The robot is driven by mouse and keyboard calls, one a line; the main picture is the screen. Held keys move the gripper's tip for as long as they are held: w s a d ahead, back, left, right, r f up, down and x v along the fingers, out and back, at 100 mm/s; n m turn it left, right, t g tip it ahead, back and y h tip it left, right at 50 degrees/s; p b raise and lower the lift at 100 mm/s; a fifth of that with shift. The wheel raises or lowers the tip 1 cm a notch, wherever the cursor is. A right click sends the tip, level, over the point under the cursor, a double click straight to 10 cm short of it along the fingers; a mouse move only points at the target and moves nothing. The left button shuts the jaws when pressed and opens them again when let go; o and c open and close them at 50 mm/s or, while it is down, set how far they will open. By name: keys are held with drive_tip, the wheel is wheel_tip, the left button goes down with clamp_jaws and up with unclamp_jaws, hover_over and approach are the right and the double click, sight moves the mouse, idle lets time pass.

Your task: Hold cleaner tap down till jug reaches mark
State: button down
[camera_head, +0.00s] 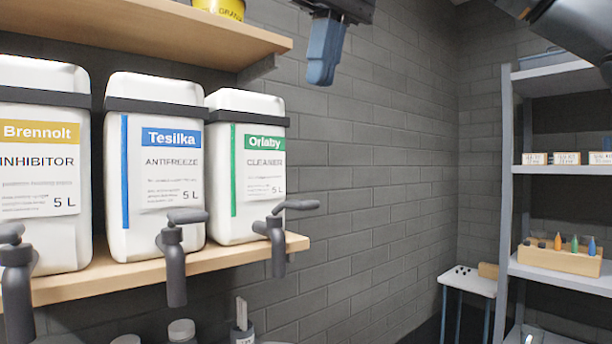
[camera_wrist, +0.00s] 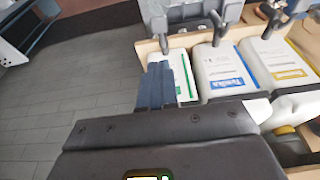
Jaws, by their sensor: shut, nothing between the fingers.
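The white cleaner container (camera_head: 246,165) with a green Orlaby label stands at the right end of the wooden shelf. Its dark tap (camera_head: 275,240) hangs over the front edge, with a lever (camera_head: 298,205) sticking out to the right. My gripper (camera_head: 322,72) is shut and empty, above and to the right of the cleaner container, apart from the tap. In the wrist view the blue fingers (camera_wrist: 155,85) are together and overlap part of the cleaner container (camera_wrist: 183,75); its tap (camera_wrist: 165,45) shows beyond them. I cannot make out the jug or its mark.
The antifreeze container (camera_head: 155,160) and inhibitor container (camera_head: 40,160) stand to the left, each with a tap. An upper shelf (camera_head: 150,30) with a yellow tub (camera_head: 220,8) is above. Bare brick wall lies right of the cleaner. A grey rack (camera_head: 560,170) stands far right.

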drive_tip(key=shift+f, duration=0.15)
drive_tip(key=b, duration=0.1)
hover_over(302, 200)
drive_tip(key=f, duration=0.7)
drive_tip(key=s+f, duration=0.1)
drive_tip(key=f, duration=0.3)
drive_tip(key=shift+d+f, duration=0.35)
drive_tip(key=shift+f, duration=0.85)
